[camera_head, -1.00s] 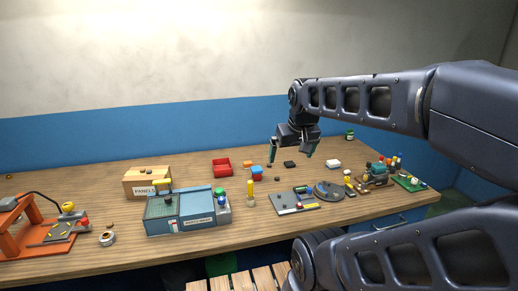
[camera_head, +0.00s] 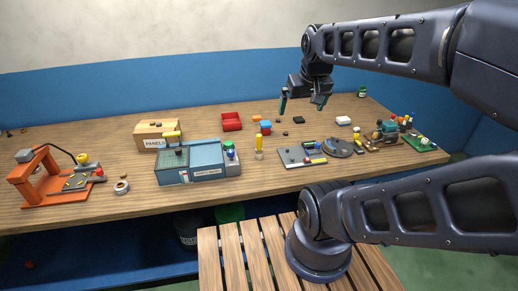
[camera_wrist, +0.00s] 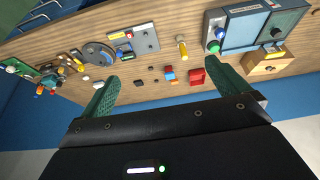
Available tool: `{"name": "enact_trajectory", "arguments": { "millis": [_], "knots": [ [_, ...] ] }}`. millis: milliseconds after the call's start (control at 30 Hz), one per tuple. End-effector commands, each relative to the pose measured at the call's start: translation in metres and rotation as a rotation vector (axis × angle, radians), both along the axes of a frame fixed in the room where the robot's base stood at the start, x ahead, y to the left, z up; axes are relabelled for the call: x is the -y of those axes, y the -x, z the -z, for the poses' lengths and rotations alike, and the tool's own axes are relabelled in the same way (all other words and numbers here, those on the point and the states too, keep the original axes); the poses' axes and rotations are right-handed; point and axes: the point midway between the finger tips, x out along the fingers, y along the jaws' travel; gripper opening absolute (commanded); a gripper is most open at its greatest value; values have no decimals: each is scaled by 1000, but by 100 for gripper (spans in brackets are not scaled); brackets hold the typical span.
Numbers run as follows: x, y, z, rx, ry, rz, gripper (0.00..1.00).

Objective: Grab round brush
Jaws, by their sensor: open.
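A slim upright item with a yellow top and pale base (camera_head: 258,144) stands near the middle of the table. It may be the round brush, but its bristles are too small to make out. It also shows at the upper middle of the wrist view (camera_wrist: 182,47). My gripper (camera_head: 303,106) is open and empty, raised above the back half of the table, to the right of this item. In the wrist view my gripper's two green fingers (camera_wrist: 168,80) are spread wide with nothing between them.
A blue-grey machine (camera_head: 198,165) and a cardboard box (camera_head: 155,137) stand to the left. A grey plate with parts (camera_head: 300,157) and a dark disc (camera_head: 337,148) lie to the right. A red bin (camera_head: 231,121) sits behind. A slatted wooden stand (camera_head: 240,262) is in front.

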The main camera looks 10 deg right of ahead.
Motion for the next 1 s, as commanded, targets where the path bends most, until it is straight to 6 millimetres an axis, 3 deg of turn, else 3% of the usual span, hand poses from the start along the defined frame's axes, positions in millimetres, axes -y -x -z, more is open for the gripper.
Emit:
{"name": "enact_trajectory", "arguments": {
  "millis": [433,700,1000],
  "knots": [
    [0,0,0,0,0,0,100],
    [0,0,0,0,0,0,50],
    [0,-2,1,-2,8,-11,50]
  ]
}}
